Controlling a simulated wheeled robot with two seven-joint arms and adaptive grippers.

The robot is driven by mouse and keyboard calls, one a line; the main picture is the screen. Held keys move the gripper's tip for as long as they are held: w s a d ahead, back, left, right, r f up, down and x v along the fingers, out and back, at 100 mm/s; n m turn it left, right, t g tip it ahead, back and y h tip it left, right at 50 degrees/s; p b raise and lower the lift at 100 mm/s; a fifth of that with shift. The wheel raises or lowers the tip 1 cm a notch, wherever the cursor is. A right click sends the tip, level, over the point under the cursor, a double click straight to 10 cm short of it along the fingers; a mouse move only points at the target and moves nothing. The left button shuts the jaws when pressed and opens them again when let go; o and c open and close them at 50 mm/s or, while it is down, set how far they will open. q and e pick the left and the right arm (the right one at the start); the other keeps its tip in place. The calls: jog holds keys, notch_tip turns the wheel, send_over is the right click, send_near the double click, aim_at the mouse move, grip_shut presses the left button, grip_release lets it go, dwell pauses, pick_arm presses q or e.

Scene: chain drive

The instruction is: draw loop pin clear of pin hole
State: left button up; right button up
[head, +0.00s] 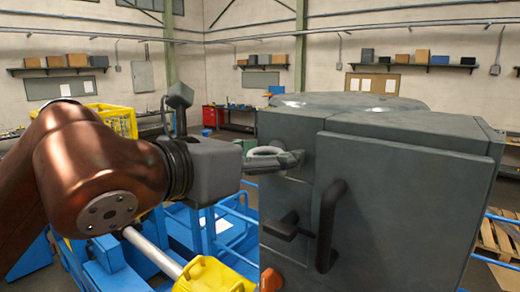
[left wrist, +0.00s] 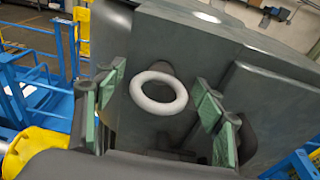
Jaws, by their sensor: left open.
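The loop pin's pale grey ring (left wrist: 158,109) shows in the middle of the left wrist view, in front of the grey housing (left wrist: 190,50). My left gripper (left wrist: 161,76) is open, with its green-padded fingers on either side of the ring and gaps visible between pads and ring. In the head view the ring (head: 267,150) shows partly behind the gripper's fingers (head: 288,160), close to the housing's left face. The pin's shank and the pin hole are hidden behind the ring. My right gripper is in neither view.
A yellow part (head: 212,277) and blue framework (head: 205,235) lie below the arm. A pallet (head: 497,238) stands at right.

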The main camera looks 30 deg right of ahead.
pick_arm(q)
jog(key=c, duration=1.4)
jog(key=shift+a, duration=0.1)
